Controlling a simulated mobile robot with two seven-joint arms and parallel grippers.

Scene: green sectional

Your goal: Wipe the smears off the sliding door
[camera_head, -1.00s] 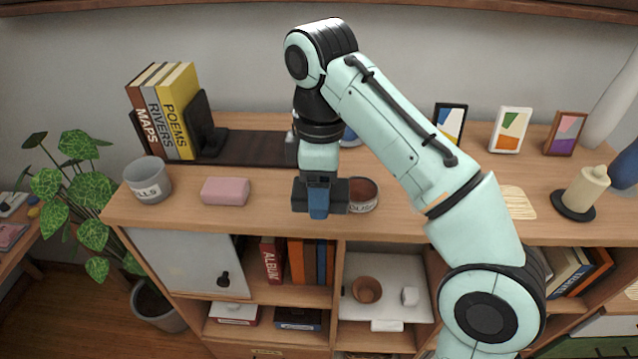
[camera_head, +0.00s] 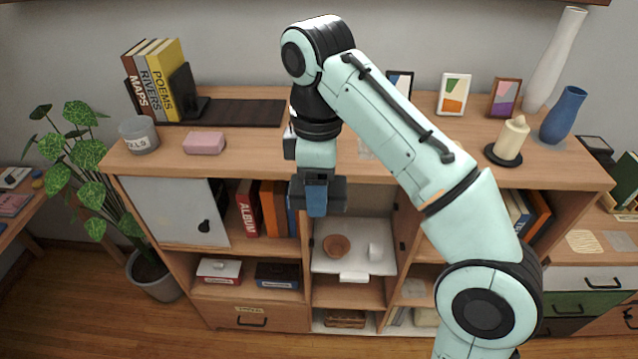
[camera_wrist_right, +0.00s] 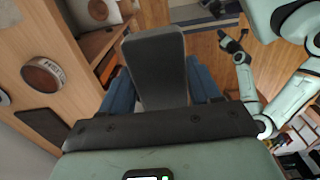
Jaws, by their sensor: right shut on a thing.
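The sliding door (camera_head: 165,210) is a pale grey panel with a black knob at the left of the cabinet front in the head view. I cannot make out smears on it. My right gripper (camera_head: 316,200) is in front of the cabinet's open middle part, to the right of the door and apart from it. In the right wrist view its blue fingers are shut on a dark grey slab (camera_wrist_right: 157,60). The slab is hidden in the head view. A second mint arm shows in the wrist view, and its dark end, seemingly my left gripper (camera_wrist_right: 231,43), is too small to read.
On the cabinet top (camera_head: 245,155) stand a grey pot (camera_head: 139,136), a pink block (camera_head: 204,143), books (camera_head: 155,80), a candle (camera_head: 510,138) and a blue vase (camera_head: 563,115). A plant (camera_head: 85,160) stands left of the door. Open shelves lie right of it.

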